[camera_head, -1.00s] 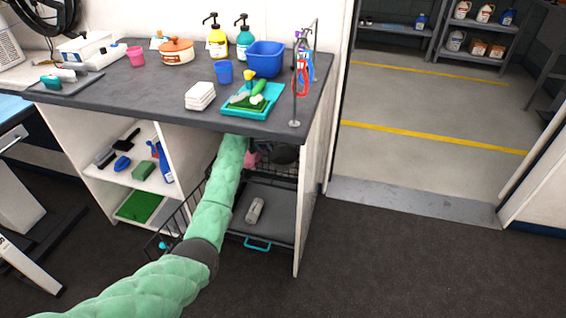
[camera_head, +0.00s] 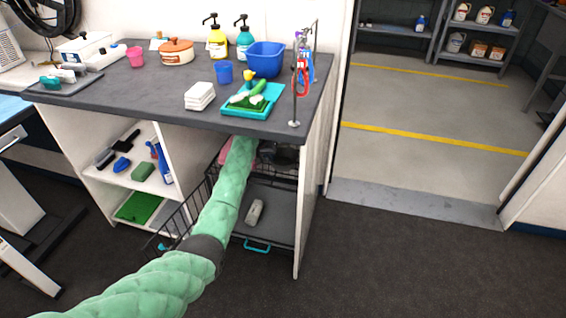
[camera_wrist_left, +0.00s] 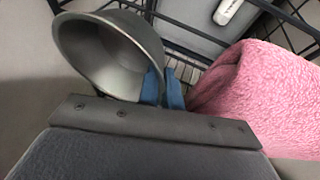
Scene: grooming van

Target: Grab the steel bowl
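The steel bowl (camera_wrist_left: 108,52) is at the upper left of the left wrist view, tilted with its open side towards the camera. My left gripper (camera_wrist_left: 163,88) has its two blue fingertips close together at the bowl's right rim. One finger is over the inside of the bowl and the other is outside, with the rim pinched between them. In the head view my left arm reaches under the counter, and the countertop hides the gripper. A dark rounded shape beside the arm there is too small to make out. My right gripper is not in view.
A pink towel (camera_wrist_left: 262,85) lies close to the right of the fingers, with black basket wires (camera_wrist_left: 188,30) beyond. The counter (camera_head: 130,98) overhangs my arm. A pale bottle (camera_head: 254,212) lies on the lower shelf. The dark floor to the right is clear.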

